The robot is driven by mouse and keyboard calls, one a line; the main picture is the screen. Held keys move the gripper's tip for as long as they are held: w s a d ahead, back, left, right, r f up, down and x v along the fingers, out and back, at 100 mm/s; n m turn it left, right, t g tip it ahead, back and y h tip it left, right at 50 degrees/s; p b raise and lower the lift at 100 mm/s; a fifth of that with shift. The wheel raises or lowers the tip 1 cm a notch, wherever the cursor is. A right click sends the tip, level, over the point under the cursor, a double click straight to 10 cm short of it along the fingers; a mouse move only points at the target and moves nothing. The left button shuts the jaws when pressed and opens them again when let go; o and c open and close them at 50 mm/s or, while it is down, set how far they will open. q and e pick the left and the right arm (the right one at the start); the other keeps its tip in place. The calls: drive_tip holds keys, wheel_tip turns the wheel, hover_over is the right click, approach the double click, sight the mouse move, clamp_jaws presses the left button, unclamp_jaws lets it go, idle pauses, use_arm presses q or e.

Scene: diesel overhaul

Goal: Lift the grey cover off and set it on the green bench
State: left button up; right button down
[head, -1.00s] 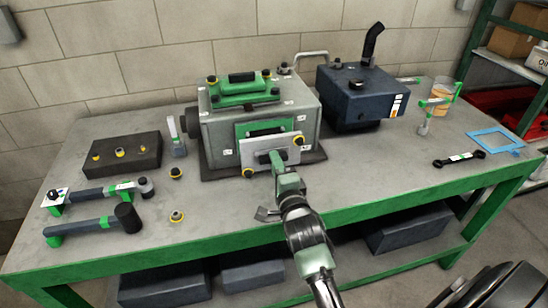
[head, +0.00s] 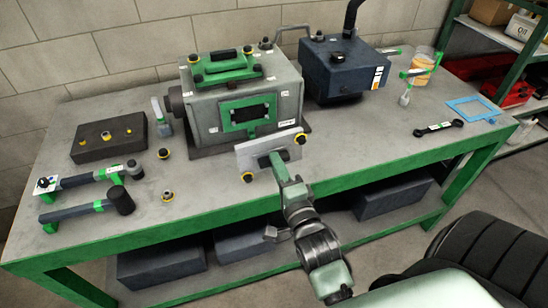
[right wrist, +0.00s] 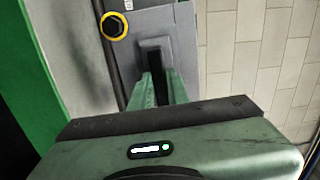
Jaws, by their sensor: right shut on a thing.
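The grey cover (head: 252,155) is a flat plate with a dark handle and yellow-ringed knobs at two corners. It also shows in the right wrist view (right wrist: 179,22). My right gripper (head: 276,162) is shut on its handle and holds the plate in front of the grey engine block (head: 205,125). In the head view a green-framed opening (head: 245,117) shows on the block's front face, above the plate. The green bench (head: 215,190) has a grey top and stands under all of this. My left gripper is not in view.
Left on the bench are a dark block with fittings (head: 108,137), two hammer-like tools (head: 90,208) and loose yellow-ringed parts (head: 167,195). A dark blue tank (head: 345,70) stands right of the engine. A wrench (head: 438,128) and blue frame (head: 474,110) lie farther right. The bench's front middle-right is bare.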

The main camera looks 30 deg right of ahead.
sight(258, 168)
drive_tip(key=shift+s+a+f+m, duration=0.25)
drive_tip(key=shift+a+f+m, duration=0.3)
drive_tip(key=shift+f, duration=0.1)
drive_tip(key=d+b+x, duration=0.1)
drive_tip(key=b+x, duration=0.3)
drive_tip(key=x, duration=1)
drive_tip(key=shift+n+y, duration=0.75)
drive_tip(key=shift+y, duration=0.05)
drive_tip(key=s+a+f, duration=0.1)
drive_tip(key=s+a, duration=0.1)
drive_tip(key=s, duration=0.1)
drive_tip(key=s+a+f, duration=0.1)
drive_tip(key=s+a, duration=0.1)
drive_tip(key=s, duration=0.2)
drive_tip(key=s+a+f, duration=0.1)
drive_tip(key=s+a, duration=0.1)
drive_tip(key=s, duration=0.2)
drive_tip(key=shift+s, duration=0.2)
drive_tip(key=s+a+r+y, duration=0.1)
drive_tip(key=s+a, duration=0.1)
drive_tip(key=s, duration=0.4)
drive_tip(key=s+a+r+n+y, duration=0.1)
drive_tip(key=s+a+r, duration=0.1)
drive_tip(key=s, duration=0.3)
drive_tip(key=shift+s+a, duration=0.4)
drive_tip(key=shift+a, duration=0.35)
